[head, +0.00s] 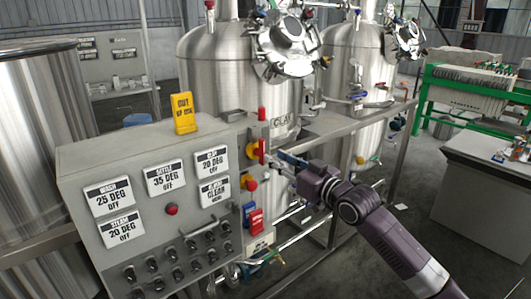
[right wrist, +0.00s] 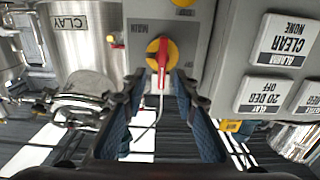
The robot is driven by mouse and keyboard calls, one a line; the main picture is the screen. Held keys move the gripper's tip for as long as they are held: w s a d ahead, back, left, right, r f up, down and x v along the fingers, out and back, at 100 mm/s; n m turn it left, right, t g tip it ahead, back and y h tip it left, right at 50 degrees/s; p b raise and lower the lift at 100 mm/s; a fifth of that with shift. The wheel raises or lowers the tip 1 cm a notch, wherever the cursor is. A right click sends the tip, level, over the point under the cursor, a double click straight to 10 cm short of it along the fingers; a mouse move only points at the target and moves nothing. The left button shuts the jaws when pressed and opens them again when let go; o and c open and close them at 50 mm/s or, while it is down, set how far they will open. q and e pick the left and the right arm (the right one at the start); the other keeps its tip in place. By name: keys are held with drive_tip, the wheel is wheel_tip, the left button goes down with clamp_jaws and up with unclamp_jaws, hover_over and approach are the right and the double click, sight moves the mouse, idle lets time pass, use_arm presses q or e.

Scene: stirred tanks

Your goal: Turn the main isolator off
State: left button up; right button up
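The main isolator is a red handle on a yellow round plate, on the side of the grey control cabinet (head: 75,165). Its yellow plate (head: 251,151) and red handle show in the head view, left of my right gripper (head: 285,163). In the right wrist view the red handle (right wrist: 162,66) lies lengthwise in the picture under an upside-down label reading MAIN. My right gripper (right wrist: 160,98) is open there, its blue-padded fingers apart on either side of the handle's end. I see no contact with the handle. My left gripper is not in view.
A second red-and-yellow switch (head: 249,182) sits below the isolator, with red and blue tags (head: 256,220) under it. A yellow OUT tag (head: 184,113) stands on the cabinet. A steel tank (head: 215,70) marked CLAY and a metal rail (head: 345,125) are close behind.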

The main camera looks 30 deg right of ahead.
sight(264, 152)
drive_tip(key=w, duration=0.2)
drive_tip(key=w+p, duration=0.1)
drive_tip(key=shift+w+a+r, duration=0.2)
drive_tip(key=shift+w+a, duration=0.1)
drive_tip(key=shift+w+f, duration=0.2)
drive_tip(key=shift+w, duration=0.65)
drive_tip(key=shift+a, duration=0.1)
drive_tip(key=shift+c, duration=0.7)
clamp_jaws()
